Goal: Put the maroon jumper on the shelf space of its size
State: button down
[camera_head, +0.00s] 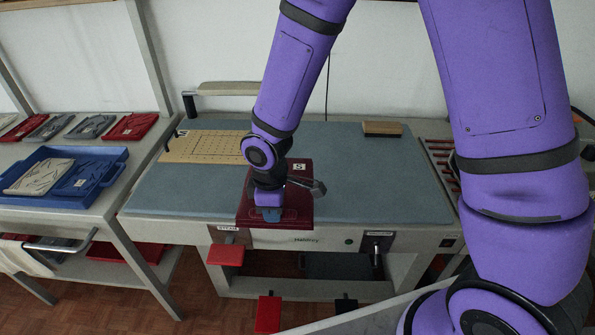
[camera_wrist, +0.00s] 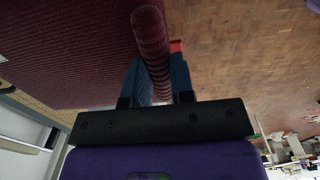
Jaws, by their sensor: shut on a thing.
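The maroon jumper (camera_head: 299,190) lies folded on the blue-grey press table, at its front edge, with a white size label that looks like an S. My gripper (camera_head: 270,213) reaches down to the jumper's front edge. In the wrist view my gripper (camera_wrist: 160,85) has its blue fingers shut on a maroon fold (camera_wrist: 151,35) of the jumper. The rest of the jumper (camera_wrist: 60,45) spreads at the left of that view. The shelf (camera_head: 75,133) at the left carries several folded garments in red and grey; no size marks are readable there.
A blue tray (camera_head: 113,186) with folded garments stands on the left table. A perforated board (camera_head: 205,147) and a wooden block (camera_head: 382,128) lie on the press table (camera_head: 350,170). The table's middle right is clear.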

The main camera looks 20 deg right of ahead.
aim_at(307, 180)
jog(key=w+d, duration=0.3)
jog(key=w+d+f, duration=0.1)
jog(key=w+d, duration=0.2)
jog(key=d, duration=0.1)
jog(key=w+d, duration=0.2)
jog(key=d, duration=0.1)
jog(key=shift+w+d+f, duration=0.15)
jog(key=shift+w+d, duration=0.1)
jog(key=shift+w, duration=0.15)
jog(key=shift+w+d+f, duration=0.1)
jog(key=shift+f, duration=1.8)
jog(key=c, duration=1)
grip_release()
